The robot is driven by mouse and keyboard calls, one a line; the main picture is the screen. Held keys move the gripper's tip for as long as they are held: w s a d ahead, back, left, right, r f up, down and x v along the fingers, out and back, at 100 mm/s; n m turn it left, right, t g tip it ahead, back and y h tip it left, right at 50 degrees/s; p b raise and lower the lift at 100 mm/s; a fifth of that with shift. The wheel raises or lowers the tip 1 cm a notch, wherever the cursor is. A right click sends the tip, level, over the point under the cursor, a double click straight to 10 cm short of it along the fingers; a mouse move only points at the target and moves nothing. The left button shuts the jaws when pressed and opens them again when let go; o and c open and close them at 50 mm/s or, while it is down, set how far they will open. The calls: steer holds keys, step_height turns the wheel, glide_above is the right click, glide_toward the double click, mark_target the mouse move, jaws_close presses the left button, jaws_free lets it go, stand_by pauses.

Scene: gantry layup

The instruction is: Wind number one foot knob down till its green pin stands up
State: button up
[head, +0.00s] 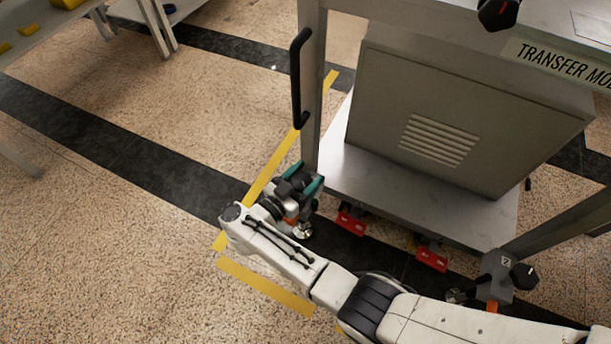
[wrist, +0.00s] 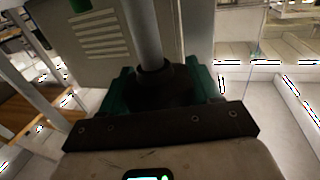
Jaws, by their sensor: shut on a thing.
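The number one foot knob is dark and sits at the base of the cart's near left post, in the head view (head: 301,181) and the wrist view (wrist: 163,88). My gripper, with teal fingers, is shut on it, one finger on each side, in the head view (head: 305,183) and the wrist view (wrist: 163,80). A round metal foot pad (head: 302,231) shows below, close to the floor. My wrist and fingers cover most of this foot's bracket. I cannot make out a raised green pin on it.
A second foot bracket marked 2 (head: 497,271) with a black knob (head: 523,276) is on the right post. Two red pedals (head: 352,221) (head: 431,257) show under the lower shelf (head: 400,190). A black handle (head: 297,78) stands on the left post.

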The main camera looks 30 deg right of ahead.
steer(key=o, duration=1)
steer(key=v, duration=1.1)
steer(key=shift+p, duration=0.4)
